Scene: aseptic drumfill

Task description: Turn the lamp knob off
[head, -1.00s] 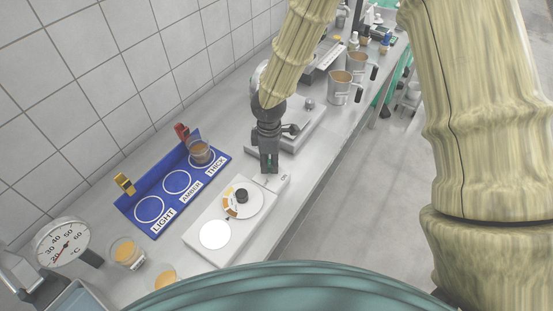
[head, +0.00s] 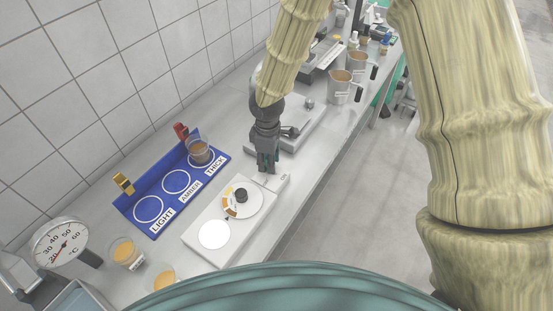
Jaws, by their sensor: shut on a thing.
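A white lamp box (head: 250,231) lies on the bench with a glowing round white window (head: 214,234) at its near end. A dial with a black centre knob (head: 241,195) and an orange-brown colour scale sits in its middle.
A blue tray (head: 143,192) marked LIGHT, AMBER and THICK stands left of the box, with a filled cup (head: 200,152) on THICK. Two cups of amber liquid (head: 125,252) (head: 161,279) and a dial thermometer (head: 61,243) are at the near left. Steel jugs (head: 342,85) stand farther back.

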